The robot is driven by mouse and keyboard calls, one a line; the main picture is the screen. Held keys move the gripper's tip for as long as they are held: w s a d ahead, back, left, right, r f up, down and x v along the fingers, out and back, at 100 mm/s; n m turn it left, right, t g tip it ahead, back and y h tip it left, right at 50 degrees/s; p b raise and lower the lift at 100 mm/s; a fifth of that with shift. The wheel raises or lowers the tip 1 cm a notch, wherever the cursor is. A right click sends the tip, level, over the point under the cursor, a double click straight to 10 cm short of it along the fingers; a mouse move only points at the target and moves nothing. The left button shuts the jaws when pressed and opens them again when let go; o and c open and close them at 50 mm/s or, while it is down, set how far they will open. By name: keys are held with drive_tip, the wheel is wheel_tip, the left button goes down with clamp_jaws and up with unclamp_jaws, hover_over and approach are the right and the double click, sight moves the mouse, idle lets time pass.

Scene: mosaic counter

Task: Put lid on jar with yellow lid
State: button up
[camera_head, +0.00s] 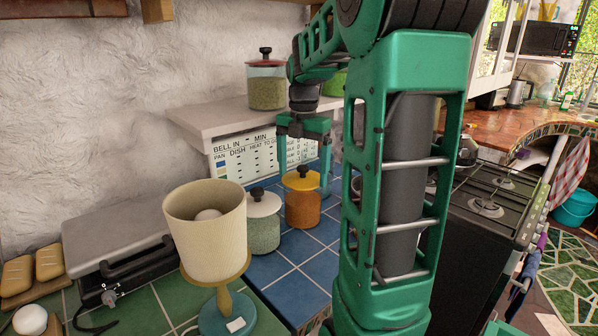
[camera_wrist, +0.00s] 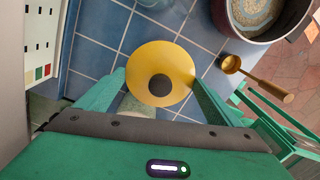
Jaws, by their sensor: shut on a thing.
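The yellow lid (camera_head: 301,179) with a black knob is at the top of an orange-filled jar (camera_head: 302,208) on the blue tiles. I cannot tell whether it rests on the rim or hangs just above it. In the wrist view the round yellow lid (camera_wrist: 143,62) sits between the fingers and hides what is under it.
A white-lidded green jar (camera_head: 264,225) stands close left of the orange jar. A lamp (camera_head: 207,235) stands in front. A red-lidded jar (camera_head: 266,88) is on the shelf (camera_head: 225,115) behind. A pot (camera_wrist: 262,38) and a brass ladle (camera_wrist: 265,84) lie to the right in the wrist view.

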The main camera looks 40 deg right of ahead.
drive_tip(key=shift+s+f, duration=0.1)
drive_tip(key=shift+f, duration=0.4)
idle(0.8)
drive_tip(key=o, duration=0.9)
